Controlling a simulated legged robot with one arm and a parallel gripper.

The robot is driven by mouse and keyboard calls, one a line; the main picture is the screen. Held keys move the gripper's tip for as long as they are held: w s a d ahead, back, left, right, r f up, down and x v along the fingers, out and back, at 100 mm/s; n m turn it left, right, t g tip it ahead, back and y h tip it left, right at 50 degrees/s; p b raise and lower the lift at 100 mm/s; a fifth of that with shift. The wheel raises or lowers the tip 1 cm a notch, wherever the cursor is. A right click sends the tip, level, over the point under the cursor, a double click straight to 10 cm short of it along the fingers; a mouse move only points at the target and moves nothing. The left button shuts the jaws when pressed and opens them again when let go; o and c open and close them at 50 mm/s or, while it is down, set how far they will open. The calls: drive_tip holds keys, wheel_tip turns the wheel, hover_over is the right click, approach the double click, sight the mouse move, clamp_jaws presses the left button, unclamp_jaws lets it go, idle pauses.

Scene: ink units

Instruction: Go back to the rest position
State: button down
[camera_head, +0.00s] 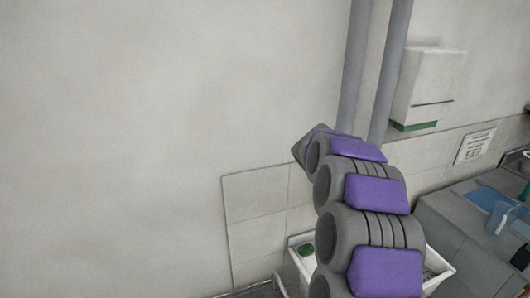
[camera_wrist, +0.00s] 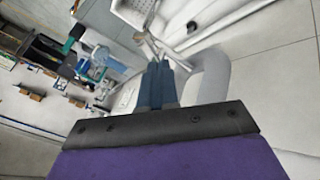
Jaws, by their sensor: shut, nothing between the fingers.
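My gripper (camera_wrist: 158,68) shows in the wrist view, with its two dark blue fingers side by side and shut, and nothing between them. The fingertips point toward a pale grey tube-like shape and a white frame in the background, apart from them. In the head view my arm, grey with purple pads, rises in the lower right half in front of the wall. The gripper's fingers cannot be made out there.
A white dispenser (camera_head: 428,85) hangs on the wall right of the arm. A white sink (camera_head: 438,262) is partly hidden behind the arm. A grey counter (camera_head: 465,235) with a blue tray (camera_head: 482,199) stands at right. The left wall is bare.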

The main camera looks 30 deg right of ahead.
drive_tip(key=s+a+n+y, duration=0.2)
drive_tip(key=s+a, duration=0.2)
drive_tip(key=a, duration=0.6)
drive_tip(key=s+a+n+y, duration=0.1)
drive_tip(key=s+a+n, duration=0.3)
drive_tip(key=a, duration=0.7)
drive_tip(key=s+a+f+n+y, duration=0.1)
drive_tip(key=s+a+y, duration=0.1)
drive_tip(key=s+a, duration=0.6)
drive_tip(key=s+a+f+n+g+y+b, duration=0.1)
drive_tip(key=s+a+f+n+y, duration=0.1)
drive_tip(key=s+a, duration=0.7)
drive_tip(key=s, duration=0.4)
drive_tip(key=shift+s+a+n, duration=0.15)
drive_tip(key=shift+a+n, duration=0.15)
